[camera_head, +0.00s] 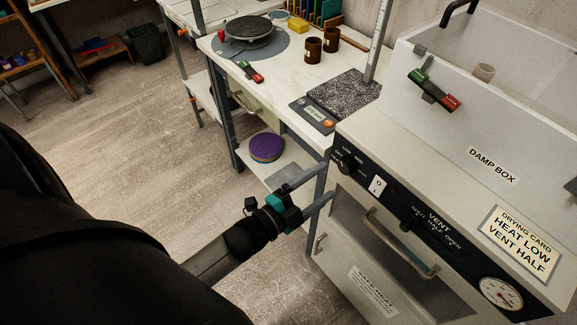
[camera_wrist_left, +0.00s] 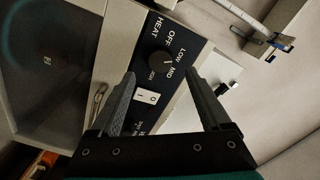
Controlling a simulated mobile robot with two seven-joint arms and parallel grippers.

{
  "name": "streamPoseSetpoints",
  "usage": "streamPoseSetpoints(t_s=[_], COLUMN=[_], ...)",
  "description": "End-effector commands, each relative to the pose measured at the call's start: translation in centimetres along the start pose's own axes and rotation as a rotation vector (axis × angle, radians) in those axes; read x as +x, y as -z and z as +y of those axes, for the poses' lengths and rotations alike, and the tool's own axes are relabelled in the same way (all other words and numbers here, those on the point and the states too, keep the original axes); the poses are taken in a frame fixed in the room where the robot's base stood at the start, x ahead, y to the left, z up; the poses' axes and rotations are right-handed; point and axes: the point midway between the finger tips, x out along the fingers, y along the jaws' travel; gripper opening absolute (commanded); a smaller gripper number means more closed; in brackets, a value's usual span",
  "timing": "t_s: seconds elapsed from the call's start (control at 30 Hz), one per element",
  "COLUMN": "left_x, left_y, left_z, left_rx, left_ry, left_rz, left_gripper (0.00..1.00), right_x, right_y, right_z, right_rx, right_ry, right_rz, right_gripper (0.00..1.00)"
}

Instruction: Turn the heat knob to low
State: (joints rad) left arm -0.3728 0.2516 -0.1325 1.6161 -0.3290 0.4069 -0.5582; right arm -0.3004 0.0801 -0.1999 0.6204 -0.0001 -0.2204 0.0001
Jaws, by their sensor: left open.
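The black heat knob (camera_head: 344,161) is at the left end of the damp box's dark control panel. In the left wrist view, the heat knob (camera_wrist_left: 159,62) lies ahead between the fingertips, with labels OFF, LOW and MID around it. A short pale mark on it seems to face the MID side. My left gripper (camera_head: 328,179) is open and empty, just in front of the panel near the knob; its two fingers (camera_wrist_left: 161,76) appear apart from the knob. The drying card (camera_head: 521,243) reads heat low, vent half. My right gripper is out of view.
A white rocker switch (camera_head: 377,186) and a vent slider (camera_head: 407,225) sit along the same panel. A door handle (camera_head: 400,243) sticks out below. A scale (camera_head: 316,113) and worktable (camera_head: 290,90) stand behind left.

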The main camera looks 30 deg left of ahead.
Motion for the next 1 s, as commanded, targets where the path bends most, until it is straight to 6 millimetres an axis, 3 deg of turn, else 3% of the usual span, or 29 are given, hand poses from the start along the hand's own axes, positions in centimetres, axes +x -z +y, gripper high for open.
streamPoseSetpoints(t_s=[0.3,0.5,1.0], left_x=[-6.3,-8.9,-9.8], left_y=[0.0,0.0,0.0], left_z=[0.0,0.0,0.0], left_rx=[0.001,0.001,0.001], left_ry=[-0.002,0.000,0.001], left_rz=[-0.002,-0.001,0.001], left_gripper=[0.81,0.81,0.81], right_x=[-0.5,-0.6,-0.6], right_y=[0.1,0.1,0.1], right_z=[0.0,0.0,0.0], right_rx=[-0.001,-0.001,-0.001], right_ry=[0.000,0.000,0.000], right_rz=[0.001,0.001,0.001], right_gripper=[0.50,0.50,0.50])
